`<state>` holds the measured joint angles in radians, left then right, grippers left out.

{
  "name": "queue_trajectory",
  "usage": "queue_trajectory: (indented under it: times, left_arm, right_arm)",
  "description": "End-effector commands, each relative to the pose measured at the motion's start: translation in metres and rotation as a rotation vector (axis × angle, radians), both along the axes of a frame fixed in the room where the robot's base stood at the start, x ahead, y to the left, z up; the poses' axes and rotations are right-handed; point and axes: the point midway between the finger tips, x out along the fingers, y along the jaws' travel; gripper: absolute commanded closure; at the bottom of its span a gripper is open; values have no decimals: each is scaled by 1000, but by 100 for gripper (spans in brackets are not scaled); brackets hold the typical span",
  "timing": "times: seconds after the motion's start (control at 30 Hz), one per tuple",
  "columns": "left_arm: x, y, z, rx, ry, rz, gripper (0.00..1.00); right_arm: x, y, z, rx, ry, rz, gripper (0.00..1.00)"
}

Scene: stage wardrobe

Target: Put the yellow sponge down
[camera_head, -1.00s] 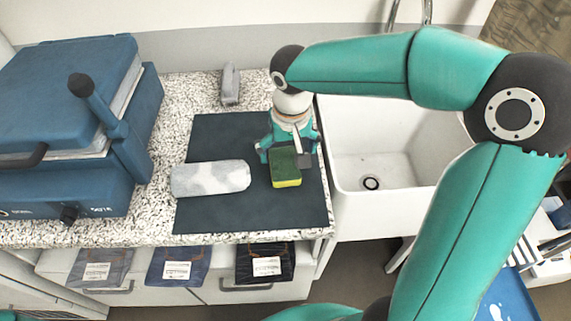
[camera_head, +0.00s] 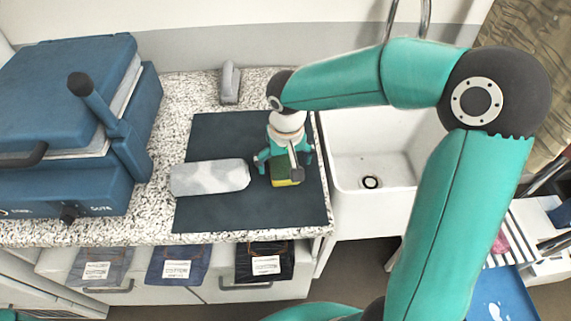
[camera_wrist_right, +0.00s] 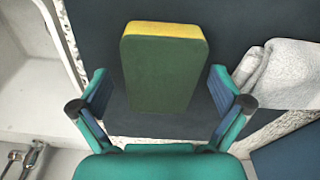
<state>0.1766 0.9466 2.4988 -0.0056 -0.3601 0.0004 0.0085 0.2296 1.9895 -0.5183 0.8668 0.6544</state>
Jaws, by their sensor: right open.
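The sponge (camera_head: 282,180), yellow with a green scouring side, lies on the dark mat (camera_head: 240,217) on the counter. In the right wrist view the sponge (camera_wrist_right: 165,72) shows its green face, with a yellow edge at the top. My right gripper (camera_head: 284,165) is over the sponge, pointing down. In the wrist view its fingers (camera_wrist_right: 160,98) stand apart on either side of the sponge, with gaps to both sides. The gripper partly hides the sponge in the head view. My left gripper is not in view.
A rolled grey-white towel (camera_head: 210,177) lies left of the sponge on the mat. A white sink (camera_head: 380,205) is to the right. A blue press (camera_head: 75,120) stands at the left, and a grey brush-like object (camera_head: 230,84) lies behind the mat.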

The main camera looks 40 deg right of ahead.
Motion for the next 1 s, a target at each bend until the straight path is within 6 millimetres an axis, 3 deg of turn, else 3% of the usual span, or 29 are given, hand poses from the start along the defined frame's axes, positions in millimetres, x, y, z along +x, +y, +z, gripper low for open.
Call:
queue_trajectory:
  times: [0.53,0.8,1.0]
  left_arm:
    - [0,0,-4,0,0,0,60]
    - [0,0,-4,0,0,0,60]
    - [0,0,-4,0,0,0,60]
  right_arm:
    - [0,0,-3,0,0,1,0]
    - [0,0,-3,0,0,1,42]
    - [0,0,-3,0,0,1,45]
